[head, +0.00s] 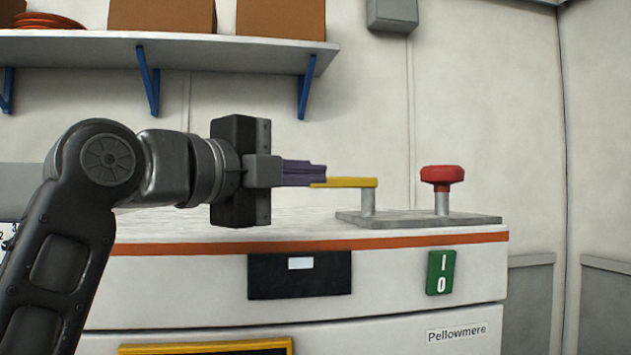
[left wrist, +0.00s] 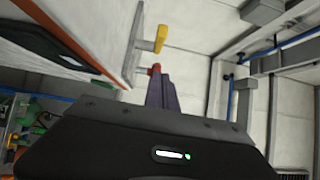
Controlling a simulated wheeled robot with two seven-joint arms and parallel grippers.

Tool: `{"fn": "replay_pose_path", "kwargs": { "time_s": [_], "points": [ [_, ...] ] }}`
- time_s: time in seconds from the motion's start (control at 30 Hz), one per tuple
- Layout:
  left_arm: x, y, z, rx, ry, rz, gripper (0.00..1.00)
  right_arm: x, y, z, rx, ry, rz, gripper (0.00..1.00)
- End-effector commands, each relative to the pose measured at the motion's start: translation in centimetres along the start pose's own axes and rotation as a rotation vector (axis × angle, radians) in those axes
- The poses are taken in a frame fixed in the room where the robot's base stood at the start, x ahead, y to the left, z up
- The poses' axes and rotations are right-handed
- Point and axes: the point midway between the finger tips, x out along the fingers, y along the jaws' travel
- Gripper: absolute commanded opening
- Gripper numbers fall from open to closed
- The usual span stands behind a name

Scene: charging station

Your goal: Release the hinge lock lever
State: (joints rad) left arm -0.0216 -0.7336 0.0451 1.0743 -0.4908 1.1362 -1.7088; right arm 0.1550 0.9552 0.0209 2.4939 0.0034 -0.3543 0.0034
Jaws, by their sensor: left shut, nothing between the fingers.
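A yellow lever (head: 350,182) lies level on a short grey post (head: 368,202), which stands on a grey plate (head: 420,218) on top of the white cabinet. The lever also shows in the left wrist view (left wrist: 159,40). My left gripper (head: 318,175) comes in from the left at about the lever's height, with its purple fingers shut and empty. In the head view the lever's left end overlaps the fingertips. In the left wrist view the lever shows beyond the fingertips (left wrist: 163,85), with a gap in the picture. I cannot tell whether they touch. My right gripper is in neither view.
A red mushroom knob (head: 442,177) stands on the same plate, right of the lever. The white cabinet (head: 400,285) has a green I/O switch (head: 440,272) and a dark panel (head: 300,275) on its front. A shelf (head: 200,50) with boxes hangs above my left arm.

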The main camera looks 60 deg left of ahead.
Motion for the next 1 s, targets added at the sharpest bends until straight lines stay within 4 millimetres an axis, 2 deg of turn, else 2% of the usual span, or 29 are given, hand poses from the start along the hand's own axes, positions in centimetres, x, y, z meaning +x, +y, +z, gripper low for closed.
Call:
{"fn": "replay_pose_path", "kwargs": {
  "time_s": [0.2,0.33,0.5,1.0],
  "points": [
    [-4.2,0.1,0.9,0.0,0.002,0.002,0.0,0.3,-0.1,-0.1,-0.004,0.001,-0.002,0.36],
    [-5.6,0.0,1.1,0.0,0.004,0.004,0.0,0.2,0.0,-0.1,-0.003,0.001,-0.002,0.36],
    [-6.1,0.1,1.2,0.001,0.005,0.005,0.0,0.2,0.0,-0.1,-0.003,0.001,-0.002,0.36],
    [-6.1,0.1,1.2,0.001,0.004,0.005,0.0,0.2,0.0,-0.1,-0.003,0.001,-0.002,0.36]
  ]
}}
